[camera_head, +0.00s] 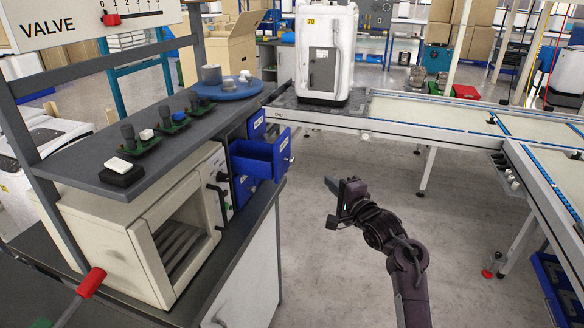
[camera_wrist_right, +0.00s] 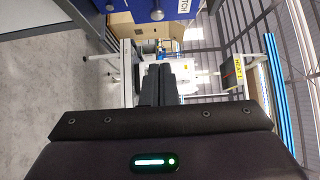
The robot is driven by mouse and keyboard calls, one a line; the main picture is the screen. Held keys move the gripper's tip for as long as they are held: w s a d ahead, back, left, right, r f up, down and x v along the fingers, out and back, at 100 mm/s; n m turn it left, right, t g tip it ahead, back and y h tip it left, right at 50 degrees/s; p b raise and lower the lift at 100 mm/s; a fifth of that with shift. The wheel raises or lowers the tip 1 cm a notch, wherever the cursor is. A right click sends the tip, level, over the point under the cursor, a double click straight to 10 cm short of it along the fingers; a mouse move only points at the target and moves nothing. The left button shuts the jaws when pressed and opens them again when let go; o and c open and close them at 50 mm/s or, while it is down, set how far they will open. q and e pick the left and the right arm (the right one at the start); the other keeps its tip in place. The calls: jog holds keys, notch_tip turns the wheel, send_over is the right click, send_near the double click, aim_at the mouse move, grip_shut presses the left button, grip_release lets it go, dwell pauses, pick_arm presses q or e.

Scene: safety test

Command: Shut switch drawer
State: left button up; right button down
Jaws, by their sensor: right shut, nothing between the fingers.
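A blue drawer (camera_head: 262,158) sticks out, open, from the blue drawer unit under the right end of the grey shelf in the head view. In the right wrist view a blue front (camera_wrist_right: 158,5) with a white label, its visible letters ending in "TCH", is cut off at the top edge. My right gripper (camera_head: 329,183) is in front and to the right of the open drawer, apart from it, over the floor. Its fingers (camera_wrist_right: 158,84) are together and empty in the wrist view. My left gripper is not in view.
A cream oven-like box (camera_head: 150,235) with an open front stands left of the drawers. Several switches, a blue round tray (camera_head: 228,90) and a red-handled lever (camera_head: 90,283) are nearby. A conveyor (camera_head: 420,113) runs behind and right. The floor around my right arm is clear.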

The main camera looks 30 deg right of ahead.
jog(key=w+a+p, duration=0.2)
jog(key=w, duration=0.9)
jog(key=shift+w, duration=0.25)
jog(key=shift+f, duration=0.1)
jog(key=b, duration=0.4)
send_near(260, 151)
jog(key=w+a, duration=0.1)
jog(key=w, duration=0.1)
jog(key=w+a+r, duration=0.1)
jog(key=a, duration=0.1)
jog(key=shift+w+r, duration=0.2)
jog(key=shift+w, duration=0.2)
jog(key=shift+r, duration=0.25)
